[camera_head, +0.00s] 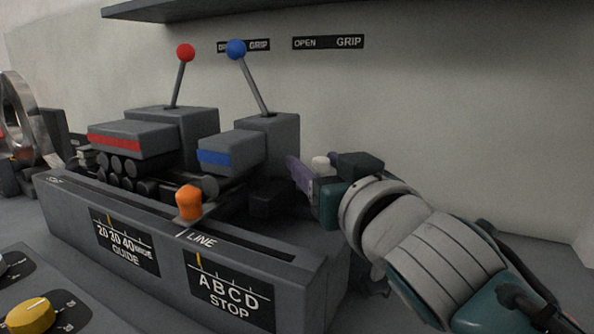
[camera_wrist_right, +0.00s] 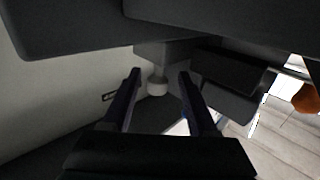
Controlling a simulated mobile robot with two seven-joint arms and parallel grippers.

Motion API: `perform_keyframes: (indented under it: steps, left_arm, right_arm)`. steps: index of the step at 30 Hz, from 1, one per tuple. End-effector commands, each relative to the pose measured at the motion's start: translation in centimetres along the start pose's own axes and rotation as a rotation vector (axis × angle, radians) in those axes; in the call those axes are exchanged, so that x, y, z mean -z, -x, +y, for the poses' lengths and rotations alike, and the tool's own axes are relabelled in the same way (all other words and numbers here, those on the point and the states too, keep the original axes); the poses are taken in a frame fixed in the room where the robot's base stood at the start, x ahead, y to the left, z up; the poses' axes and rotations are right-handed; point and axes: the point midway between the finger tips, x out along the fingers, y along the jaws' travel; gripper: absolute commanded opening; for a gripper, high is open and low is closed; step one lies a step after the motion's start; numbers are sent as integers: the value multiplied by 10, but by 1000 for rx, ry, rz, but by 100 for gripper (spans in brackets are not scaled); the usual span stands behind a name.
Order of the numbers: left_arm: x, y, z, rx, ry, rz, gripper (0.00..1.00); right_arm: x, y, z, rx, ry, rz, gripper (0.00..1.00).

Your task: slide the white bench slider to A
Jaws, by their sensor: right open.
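The white bench slider's knob (camera_head: 320,162) shows at the right end of the bench, partly behind my right gripper. My right gripper (camera_head: 316,174) is open, with its fingers close around the knob's place. In the right wrist view the white knob (camera_wrist_right: 158,86) hangs on a short stem, ahead of and between the two open fingertips (camera_wrist_right: 160,76). I cannot tell whether a finger touches it. The A B C D STOP scale (camera_head: 229,291) is on the bench front, with a yellow mark near A. My left gripper is not in view.
An orange knob (camera_head: 189,203) stands on the bench front by the LINE label. Red (camera_head: 185,53) and blue (camera_head: 236,49) ball levers rise from clamp blocks behind. A GUIDE scale (camera_head: 125,243) and a yellow dial (camera_head: 30,316) are at left. A shelf overhangs above.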

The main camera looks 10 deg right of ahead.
Motion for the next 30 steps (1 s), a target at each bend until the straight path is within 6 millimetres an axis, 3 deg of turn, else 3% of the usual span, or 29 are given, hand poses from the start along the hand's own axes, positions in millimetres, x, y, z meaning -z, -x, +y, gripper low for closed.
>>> perform_keyframes:
  steps: [15,21,30]
  left_arm:
    - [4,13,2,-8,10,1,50]
    - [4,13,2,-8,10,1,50]
    - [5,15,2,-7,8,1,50]
  right_arm:
    - [0,84,0,0,-1,-3,59]
    - [0,95,0,1,1,-1,59]
    - [1,96,1,-3,0,-6,59]
